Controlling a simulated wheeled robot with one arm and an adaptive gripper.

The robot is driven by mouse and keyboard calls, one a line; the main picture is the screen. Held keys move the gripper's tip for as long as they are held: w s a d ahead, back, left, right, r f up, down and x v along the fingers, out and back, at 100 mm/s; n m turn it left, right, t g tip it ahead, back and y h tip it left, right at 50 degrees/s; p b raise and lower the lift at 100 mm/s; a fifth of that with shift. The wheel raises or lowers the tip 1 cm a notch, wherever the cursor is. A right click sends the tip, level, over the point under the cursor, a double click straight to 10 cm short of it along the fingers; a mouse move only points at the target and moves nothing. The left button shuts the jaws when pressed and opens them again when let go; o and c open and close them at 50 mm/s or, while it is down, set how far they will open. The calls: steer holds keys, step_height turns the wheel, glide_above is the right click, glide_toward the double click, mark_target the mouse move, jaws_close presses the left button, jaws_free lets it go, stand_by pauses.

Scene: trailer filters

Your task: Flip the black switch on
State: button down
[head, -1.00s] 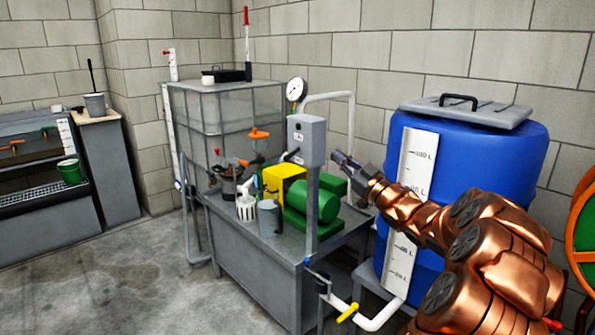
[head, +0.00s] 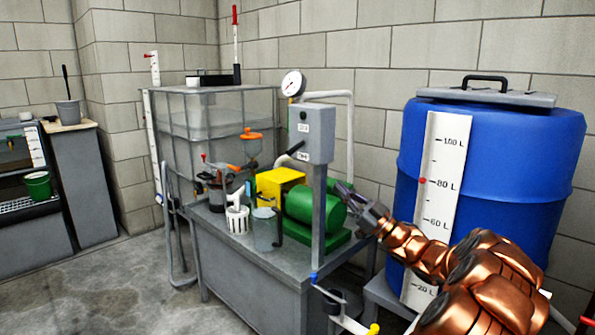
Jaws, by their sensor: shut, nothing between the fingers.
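A grey control box (head: 313,132) stands on a grey post at the front of the pump bench. A small black round switch (head: 303,115) shows on the upper part of its face, with white labels below it. Its on or off position is too small to tell. My gripper (head: 344,190) is to the right of the post and lower than the box, pointing left toward the green motor. It is shut and empty, and appears apart from the box.
The bench (head: 265,262) holds a green motor (head: 316,205), a yellow box (head: 279,186) and several cups. A blue barrel (head: 495,175) with a level scale stands right, close behind my arm. A caged tank (head: 215,130) stands behind. Open floor lies left.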

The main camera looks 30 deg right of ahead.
steer(key=shift+w+f, duration=0.2)
steer(key=shift+f, duration=0.1)
steer(key=shift+d, duration=0.15)
steer(key=b, duration=0.2)
glide_toward(296, 147)
steer(key=w+a+r, duration=0.1)
steer(key=w+a, duration=0.1)
steer(key=w, duration=0.1)
steer(key=shift+b+x, duration=0.3)
steer(key=shift+x, duration=1.2)
